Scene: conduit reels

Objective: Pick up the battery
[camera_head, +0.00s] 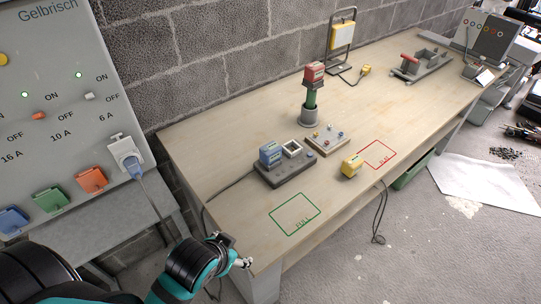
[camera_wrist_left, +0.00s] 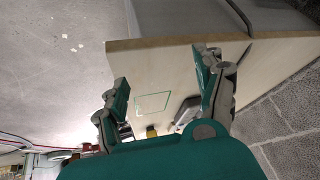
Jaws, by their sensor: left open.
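A yellow battery-like block (camera_head: 352,166) lies on the workbench beside the red-outlined square (camera_head: 377,154). A blue block (camera_head: 270,153) sits in a dark grey charger (camera_head: 287,172). A red block (camera_head: 314,72) tops a green and grey upright tool (camera_head: 310,103). Which block the task means, I cannot tell. My left gripper (camera_head: 241,251) is off the bench's near-left edge, apart from all blocks. In the left wrist view my left gripper (camera_wrist_left: 162,64) is open and empty; a yellow block (camera_wrist_left: 151,131) shows partly, low between its fingers. My right gripper is not in view.
A green-outlined square (camera_head: 295,214) on the workbench (camera_head: 240,140) is empty. A small board with knobs (camera_head: 327,140) stands behind the charger. A grey socket panel (camera_head: 60,100) stands at left. A lamp (camera_head: 342,36) and a clamp-like fixture (camera_head: 411,66) stand farther back.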

